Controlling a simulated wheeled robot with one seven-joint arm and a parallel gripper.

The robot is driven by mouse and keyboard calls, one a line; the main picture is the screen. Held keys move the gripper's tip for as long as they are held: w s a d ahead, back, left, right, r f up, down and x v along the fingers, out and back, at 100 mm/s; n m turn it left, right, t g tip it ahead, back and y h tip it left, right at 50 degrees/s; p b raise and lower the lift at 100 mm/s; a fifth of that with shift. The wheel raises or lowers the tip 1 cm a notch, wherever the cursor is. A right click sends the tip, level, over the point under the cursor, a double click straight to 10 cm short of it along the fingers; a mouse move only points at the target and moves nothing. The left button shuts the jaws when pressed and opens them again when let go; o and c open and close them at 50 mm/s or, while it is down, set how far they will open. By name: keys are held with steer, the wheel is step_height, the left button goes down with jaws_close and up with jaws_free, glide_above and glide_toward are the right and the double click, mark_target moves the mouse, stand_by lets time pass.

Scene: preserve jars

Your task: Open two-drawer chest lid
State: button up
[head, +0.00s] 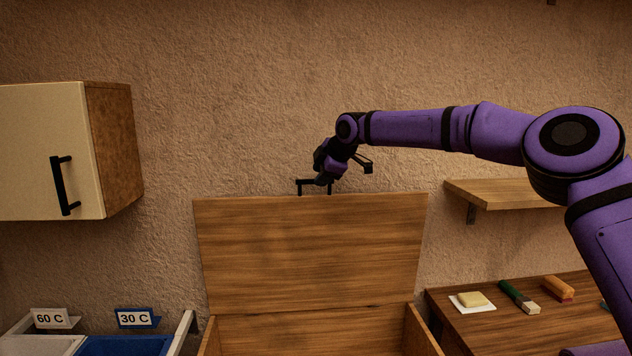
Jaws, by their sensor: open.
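The chest's wooden lid (312,253) stands raised, nearly upright, above the open chest body (424,334) at the bottom of the head view. A black bar handle (313,183) sticks up at the lid's top edge. My gripper (345,178) is at the handle's right end, just above the lid's top edge. It is open, with one finger out to the right. I cannot tell whether the other finger touches the handle. The chest's drawers are out of view.
A wall cabinet (44,150) with a black handle hangs at left. Below it are bins labelled 60 C (50,318) and 30 C (136,318). At right, a wall shelf (510,193) sits above a wooden table (455,325) with a sponge (471,299), a brush (517,296) and an orange block (557,289).

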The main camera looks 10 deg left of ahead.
steer(key=v, duration=0.6)
steer(key=shift+r, duration=0.2)
steer(key=shift+s+d, duration=0.1)
steer(key=shift+d, duration=0.05)
steer(key=s+d+r+m+h, duration=0.3)
steer(key=s+d+m+h, duration=0.7)
steer(key=s+d, duration=1.8)
steer(key=s+d+f+m+y, duration=0.1)
steer(key=s+d+f+m, duration=0.1)
steer(key=s+d+m, duration=0.2)
steer(key=s+d+f+m+y, duration=0.1)
steer(key=s+d+f+m, duration=0.2)
steer(key=s, duration=0.7)
steer(key=s+d+f+m+y, duration=0.1)
steer(key=s+d+f+m, duration=0.1)
steer(key=s+d+m, duration=0.3)
steer(key=s+d, duration=0.1)
steer(key=s, duration=0.2)
steer(key=shift+f+m, duration=0.2)
steer(key=shift+m, duration=0.2)
